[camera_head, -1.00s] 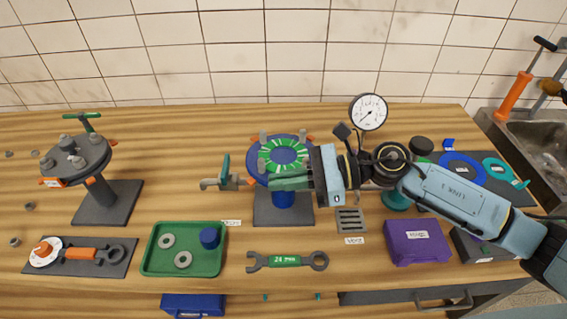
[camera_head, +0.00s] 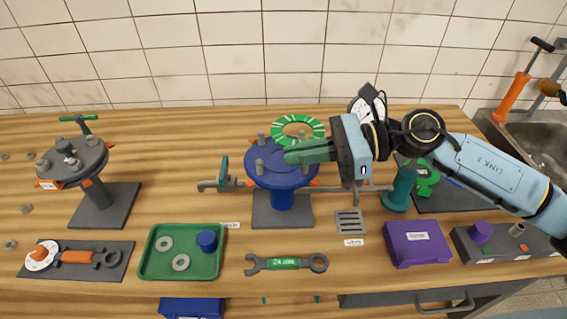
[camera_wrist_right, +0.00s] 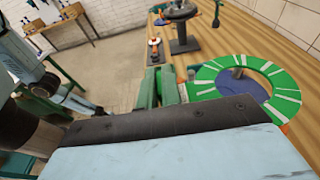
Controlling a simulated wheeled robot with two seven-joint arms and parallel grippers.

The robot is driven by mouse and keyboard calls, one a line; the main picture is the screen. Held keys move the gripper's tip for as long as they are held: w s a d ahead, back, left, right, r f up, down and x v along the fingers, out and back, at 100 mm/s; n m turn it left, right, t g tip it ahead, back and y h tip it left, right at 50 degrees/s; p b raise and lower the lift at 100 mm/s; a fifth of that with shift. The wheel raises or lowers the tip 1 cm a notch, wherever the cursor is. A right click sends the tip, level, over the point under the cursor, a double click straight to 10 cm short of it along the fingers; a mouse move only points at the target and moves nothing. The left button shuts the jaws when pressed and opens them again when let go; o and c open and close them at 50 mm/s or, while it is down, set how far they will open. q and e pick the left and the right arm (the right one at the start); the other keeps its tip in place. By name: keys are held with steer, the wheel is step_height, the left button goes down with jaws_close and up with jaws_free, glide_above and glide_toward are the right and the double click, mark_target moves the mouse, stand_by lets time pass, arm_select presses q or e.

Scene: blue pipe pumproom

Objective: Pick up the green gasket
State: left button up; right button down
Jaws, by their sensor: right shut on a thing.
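The green gasket (camera_head: 298,122) is a flat ring with white radial marks. In the head view it is raised above the blue flange (camera_head: 270,168), whose upright studs show below it. My right gripper (camera_head: 290,156) is shut on the gasket's near edge; its fingers hide part of that edge. In the right wrist view the gasket (camera_wrist_right: 276,76) is beside the green fingers (camera_wrist_right: 160,88), with the blue flange seen through its opening. My left gripper is not in view.
A dark flange stand (camera_head: 75,165) is at the left. A green tray (camera_head: 155,262) with washers, a wrench (camera_head: 286,263) and a purple box (camera_head: 415,252) lie in front. A gauge (camera_head: 360,108) is partly hidden behind my right arm.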

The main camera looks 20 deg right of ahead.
steer(key=f+b+v, duration=0.3)
steer(key=v, duration=1.1)
steer(key=shift+s+d, duration=0.2)
steer(key=shift+d, duration=0.35)
steer(key=shift+s, duration=0.1)
